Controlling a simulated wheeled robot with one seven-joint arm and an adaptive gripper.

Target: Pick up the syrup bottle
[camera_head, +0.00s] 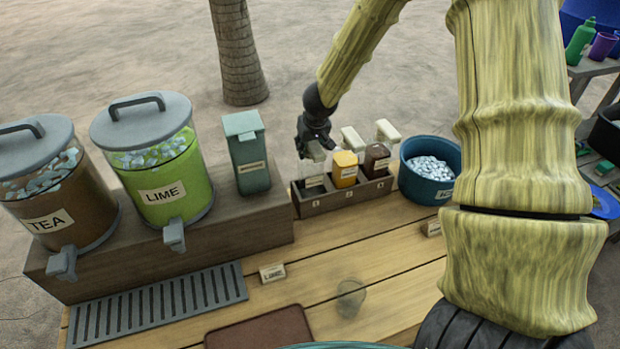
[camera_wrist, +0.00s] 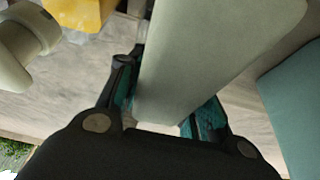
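Three syrup bottles with pale pump tops stand upright in a wooden rack (camera_head: 345,196). The left bottle (camera_head: 312,172) has a pale label, the middle bottle (camera_head: 345,170) is yellow, and the right bottle (camera_head: 376,160) is dark brown. My gripper (camera_head: 316,146) is at the top of the left bottle and hides part of it. In the wrist view, a large pale pump top (camera_wrist: 210,55) lies between and over my gripper's teal-padded fingers (camera_wrist: 165,110). It hides where they meet the bottle, so I cannot tell whether they grip.
A blue tub (camera_head: 413,180) of white pieces is right of the rack. A green canister (camera_head: 247,155) and the lime dispenser (camera_head: 165,170) and tea dispenser (camera_head: 55,195) stand left. A clear cup (camera_head: 351,297) is in front. The wooden counter (camera_head: 385,260) between is mostly clear.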

